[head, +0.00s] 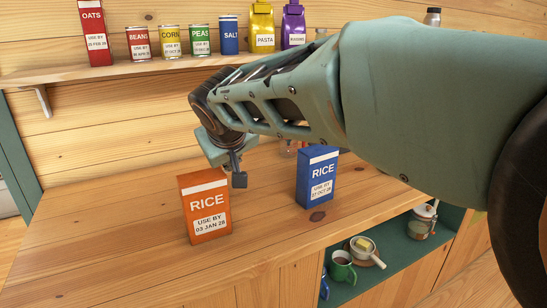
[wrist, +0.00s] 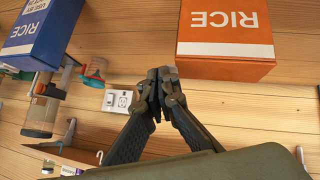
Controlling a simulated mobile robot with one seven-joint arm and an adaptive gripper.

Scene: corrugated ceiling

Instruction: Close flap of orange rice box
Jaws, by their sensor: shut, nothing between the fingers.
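The orange rice box (head: 206,207) stands upright on the wooden counter in the head view. Its top also shows upside down at the upper right of the wrist view (wrist: 226,30). A plain orange strip lies along its top edge there; I cannot tell how far any flap stands open. My gripper (head: 239,180) is shut and empty. In the head view it appears just right of the box's upper part. In the wrist view the fingertips (wrist: 160,75) meet near the box's top corner, with no clear contact visible.
A blue rice box (head: 317,178) stands to the right on the counter (head: 110,215). A shelf (head: 130,72) behind holds several cans and packages. Below the counter, a green shelf holds a green mug (head: 342,267) and a pot. The counter left of the orange box is clear.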

